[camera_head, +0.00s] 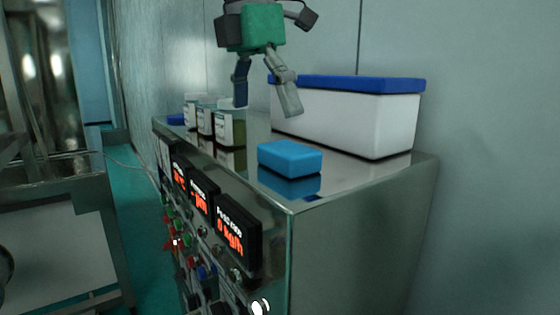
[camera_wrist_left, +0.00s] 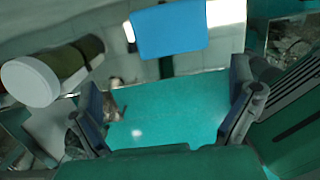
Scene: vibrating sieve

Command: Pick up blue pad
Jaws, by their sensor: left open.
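The blue pad (camera_head: 290,158) is a small rounded block lying on the shiny metal cabinet top (camera_head: 300,194), near its front edge. It also shows at the top of the left wrist view (camera_wrist_left: 169,29), beyond the fingers. My left gripper (camera_head: 266,110) hangs over the cabinet top, fingers pointing down, above and behind the pad in the head view. In the left wrist view its two fingers (camera_wrist_left: 168,112) are spread wide with nothing between them. The gripper and the pad are apart. My right gripper is not in view.
A white box with a blue lid (camera_head: 345,118) stands behind and right of the pad. Several jars (camera_head: 228,128) stand left of it, and one white-lidded jar (camera_wrist_left: 32,82) is close in the left wrist view. Lit displays (camera_head: 233,233) and buttons line the cabinet front.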

